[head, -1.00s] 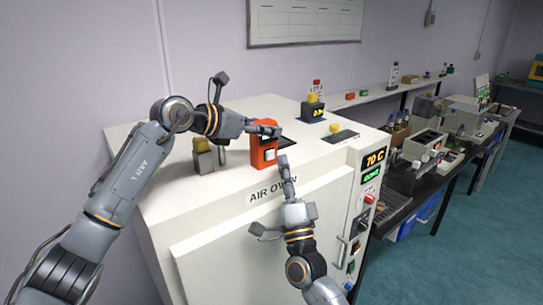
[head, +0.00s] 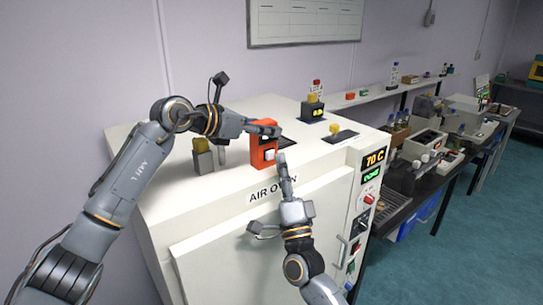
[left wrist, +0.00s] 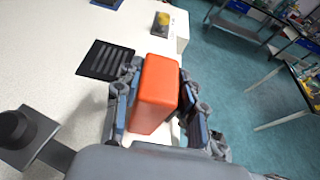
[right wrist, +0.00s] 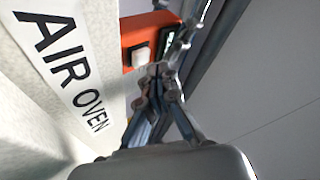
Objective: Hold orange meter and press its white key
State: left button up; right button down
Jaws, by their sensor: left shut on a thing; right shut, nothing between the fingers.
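The orange meter (head: 263,149) stands upright at the front edge of the white air oven's top. My left gripper (head: 268,129) is shut on its upper part, and the left wrist view shows a finger on each side of the orange body (left wrist: 157,92). The white key (right wrist: 140,57) is on the meter's front face. My right gripper (head: 281,156) is shut and empty, with its fingertips just in front of the meter by the key. In the right wrist view its closed tips (right wrist: 158,72) are beside the key's lower right; I cannot tell if they touch it.
The air oven (head: 215,222) has a front label and a 70 C display (head: 375,159) at right. A yellow-knobbed grey block (head: 203,154) and a black device (head: 312,110) stand on top. A side bench (head: 430,182) with instruments lies to the right.

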dwell(0.6)
jog(key=shift+w+a, duration=0.25)
jog(key=shift+w, duration=0.05)
